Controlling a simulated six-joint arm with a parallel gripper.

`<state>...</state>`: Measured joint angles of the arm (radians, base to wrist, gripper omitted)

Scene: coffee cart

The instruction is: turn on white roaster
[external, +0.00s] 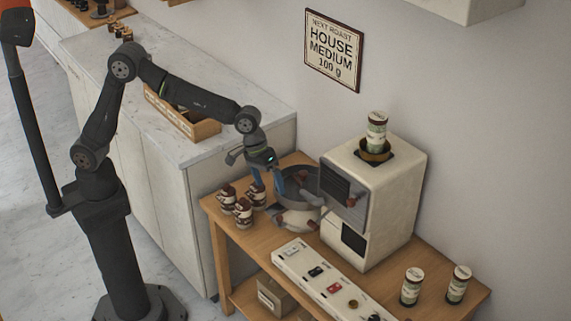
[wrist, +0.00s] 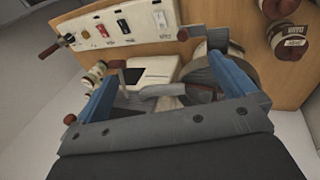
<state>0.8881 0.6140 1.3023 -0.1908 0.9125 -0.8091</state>
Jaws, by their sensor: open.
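The white roaster (external: 382,195) stands on the wooden table, with a grey drum and tray (external: 298,190) at its left side. A long white control panel (external: 300,262) lies along the table's front, with a black switch (external: 316,271) and a red switch (external: 334,288). The panel (wrist: 120,28) and the roaster's white body (wrist: 150,72) also show in the wrist view. The switches' settings are too small to tell. My gripper (external: 268,190) is open and empty, beside the drum and left of the roaster; its blue fingers (wrist: 165,68) spread apart in the wrist view.
Several brown-and-white jars (external: 237,205) stand left of my gripper. A labelled canister (external: 377,132) sits in a cup on the roaster's top. Two canisters (external: 411,287) stand at the table's right. A wooden box (external: 182,113) is on the counter behind. A handle protrudes from the roaster's front.

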